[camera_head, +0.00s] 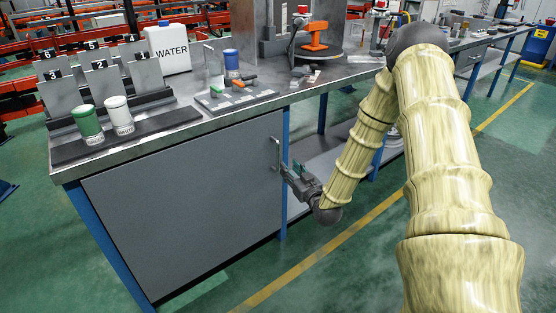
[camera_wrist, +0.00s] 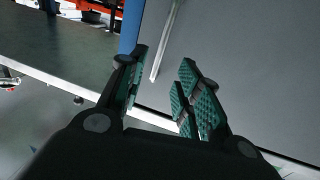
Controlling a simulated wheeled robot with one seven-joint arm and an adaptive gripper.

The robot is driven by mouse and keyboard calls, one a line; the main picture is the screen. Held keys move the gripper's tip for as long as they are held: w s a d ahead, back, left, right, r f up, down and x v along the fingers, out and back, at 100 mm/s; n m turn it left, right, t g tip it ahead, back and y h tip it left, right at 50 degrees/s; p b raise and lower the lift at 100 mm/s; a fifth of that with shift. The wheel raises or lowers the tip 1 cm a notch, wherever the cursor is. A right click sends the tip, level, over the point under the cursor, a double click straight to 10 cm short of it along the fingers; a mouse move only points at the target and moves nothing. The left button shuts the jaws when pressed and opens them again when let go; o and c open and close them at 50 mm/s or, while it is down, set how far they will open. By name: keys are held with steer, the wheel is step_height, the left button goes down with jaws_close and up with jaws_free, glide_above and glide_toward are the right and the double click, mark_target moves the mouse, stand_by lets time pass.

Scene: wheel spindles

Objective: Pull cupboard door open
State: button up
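The cupboard door (camera_head: 185,195) is a flat grey panel under the workbench, and it looks shut. Its slim vertical metal handle (camera_head: 275,154) is near the door's right edge. My gripper (camera_head: 288,172) is at the right of the door, close to the handle's lower part. In the wrist view, my gripper (camera_wrist: 160,85) has its two green-padded fingers spread apart. The handle (camera_wrist: 167,42) shows beyond and between the fingertips, in front of the grey door (camera_wrist: 240,60). I cannot tell whether a finger touches it.
The workbench top (camera_head: 150,140) holds numbered plates, a green-lidded jar (camera_head: 86,124), a white jar (camera_head: 118,115), a water canister (camera_head: 168,48) and a small tool board (camera_head: 236,98). A blue bench leg (camera_head: 285,130) stands just right of the door. The green floor in front of the door is clear.

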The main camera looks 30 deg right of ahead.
steer(key=b, duration=0.1)
glide_above(278, 168)
steer(key=shift+w+d, duration=0.2)
steer(key=shift+w, duration=0.15)
jaws_close()
